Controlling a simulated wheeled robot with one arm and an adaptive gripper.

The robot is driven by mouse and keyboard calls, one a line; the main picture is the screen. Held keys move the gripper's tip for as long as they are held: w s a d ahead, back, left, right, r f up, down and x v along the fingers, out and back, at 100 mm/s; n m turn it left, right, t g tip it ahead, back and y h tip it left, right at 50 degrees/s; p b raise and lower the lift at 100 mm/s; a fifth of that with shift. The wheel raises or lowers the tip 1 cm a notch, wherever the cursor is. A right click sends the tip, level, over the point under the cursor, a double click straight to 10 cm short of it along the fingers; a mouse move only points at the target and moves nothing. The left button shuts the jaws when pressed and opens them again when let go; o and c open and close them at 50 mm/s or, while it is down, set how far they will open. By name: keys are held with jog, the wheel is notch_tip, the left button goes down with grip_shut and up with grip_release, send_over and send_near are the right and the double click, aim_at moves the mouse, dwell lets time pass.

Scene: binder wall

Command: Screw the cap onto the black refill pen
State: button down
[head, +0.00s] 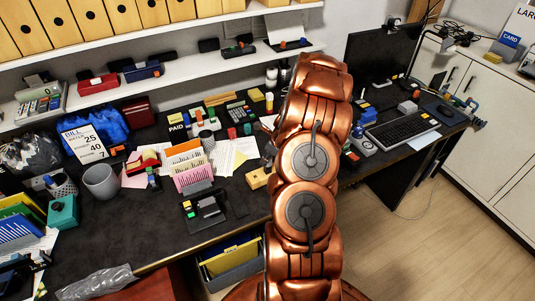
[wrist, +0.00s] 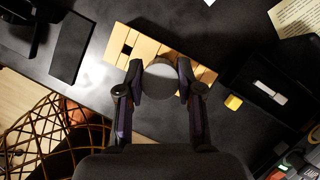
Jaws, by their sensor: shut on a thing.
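In the wrist view my gripper (wrist: 163,86) is shut on a round grey piece, seen end-on, which looks like the cap (wrist: 161,73). It is over a light wooden block (wrist: 193,66) with dark square holes. I cannot tell how far above the block it is. The black refill pen cannot be made out; anything under the cap is hidden. In the head view the wooden block (head: 257,179) shows near the desk's front edge, partly behind my arm.
A wire basket (wrist: 55,135) stands below the desk edge at left. In the head view, a pink-fronted file holder (head: 193,178) and a grey cup (head: 101,181) stand left.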

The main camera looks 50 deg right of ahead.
jog(key=shift+f+m, duration=0.1)
jog(key=shift+m, duration=0.2)
jog(key=m+h, duration=0.1)
jog(key=m, duration=0.2)
jog(key=shift+a+h, duration=0.1)
jog(key=shift+h, duration=0.2)
jog(key=shift+m, duration=0.4)
jog(key=shift+m+h, duration=0.5)
jog(key=shift+m, duration=0.5)
jog(key=shift+m+h, duration=0.4)
jog(key=shift+m, duration=0.7)
jog(key=shift+g, duration=0.3)
jog(key=shift+m, duration=0.6)
jog(key=shift+m+g+h, duration=0.3)
jog(key=shift+m+h, duration=0.2)
jog(key=shift+m, duration=0.4)
